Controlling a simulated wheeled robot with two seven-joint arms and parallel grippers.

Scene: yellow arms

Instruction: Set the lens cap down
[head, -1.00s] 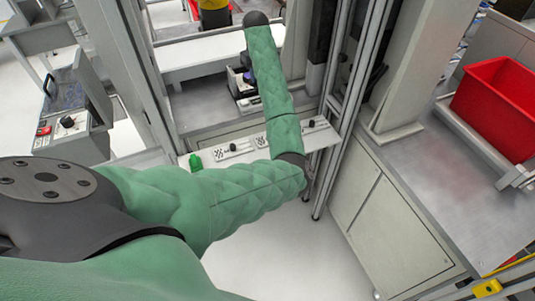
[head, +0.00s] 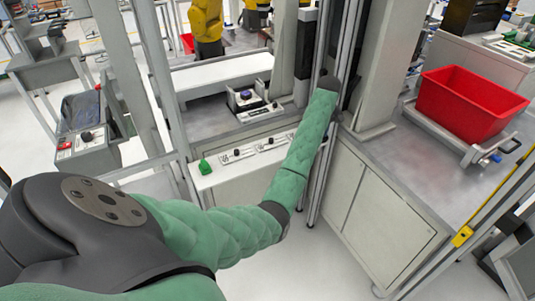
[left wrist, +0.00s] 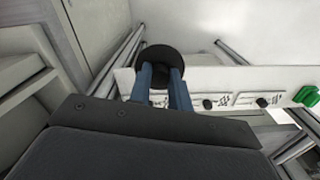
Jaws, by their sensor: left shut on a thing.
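In the left wrist view my left gripper (left wrist: 160,76) has blue fingers shut on the lens cap (left wrist: 157,56), a round black disc seen nearly face-on. The cap is at the left end of the white ledge (left wrist: 222,80) in that view; whether it touches the ledge I cannot tell. In the head view my green-sleeved left arm reaches up to a dark wrist joint beside the metal posts; the fingers and cap are hidden there. The white ledge (head: 220,174) also shows left of my forearm. My right gripper is in neither view.
On the ledge are small black knobs on printed plates (head: 238,153) and a green piece (head: 204,166). Upright metal posts (head: 333,130) stand close by my wrist. Behind the ledge is a grey bench with a small device (head: 248,100). A red bin (head: 470,103) is at right.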

